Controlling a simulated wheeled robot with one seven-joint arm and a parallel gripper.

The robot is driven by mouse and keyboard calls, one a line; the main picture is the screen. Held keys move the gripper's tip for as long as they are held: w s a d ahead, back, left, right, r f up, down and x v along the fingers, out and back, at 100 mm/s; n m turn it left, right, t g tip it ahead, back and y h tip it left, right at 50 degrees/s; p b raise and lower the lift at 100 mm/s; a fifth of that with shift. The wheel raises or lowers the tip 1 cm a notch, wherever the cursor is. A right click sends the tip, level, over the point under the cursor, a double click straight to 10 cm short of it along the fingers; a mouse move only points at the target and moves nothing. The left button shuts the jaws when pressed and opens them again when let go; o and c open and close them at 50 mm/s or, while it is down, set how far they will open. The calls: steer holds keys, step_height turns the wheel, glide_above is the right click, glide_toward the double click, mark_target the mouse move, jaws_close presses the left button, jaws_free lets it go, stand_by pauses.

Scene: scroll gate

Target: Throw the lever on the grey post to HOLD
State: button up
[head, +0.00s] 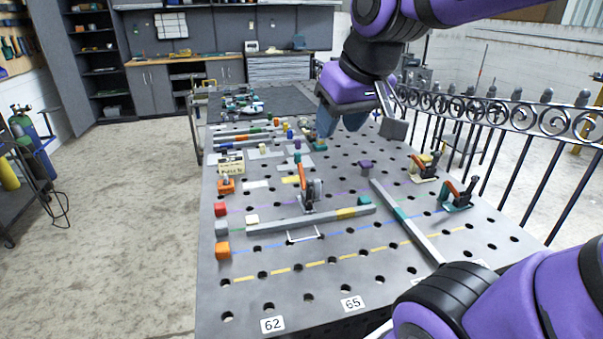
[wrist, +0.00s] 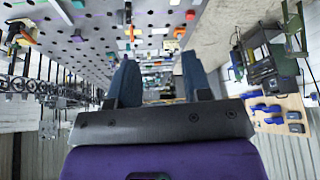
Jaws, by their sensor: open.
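An upright grey piece with an orange-red handle (head: 307,190) stands mid-table beside a grey bar. It may be the lever on the grey post, but I cannot be sure. No HOLD mark is readable. My gripper (head: 341,122) is above the table, farther back and to the right of that piece, with its blue-grey fingers apart and nothing between them. In the wrist view my gripper (wrist: 160,82) also shows two separate fingers, with the perforated table beyond. I cannot identify the post in the wrist view.
The perforated steel table (head: 290,290) carries grey bars (head: 295,221) and coloured blocks (head: 221,229). Two orange-handled clamps, one on a teal base (head: 458,194), stand near the right edge. A black iron railing (head: 500,125) runs along the right. Open floor (head: 130,220) lies left.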

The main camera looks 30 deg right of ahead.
steer(key=w+d+f, duration=0.2)
steer(key=w+d, duration=0.1)
steer(key=w, duration=0.9)
steer(key=m+g+h, duration=0.1)
steer(key=m, duration=0.2)
glide_above(301, 170)
steer(key=s, duration=0.4)
step_height(301, 170, down, 24)
steer(key=x, duration=1)
steer(key=shift+w+a+f, duration=0.25)
steer(key=shift+a, duration=0.1)
jaws_close()
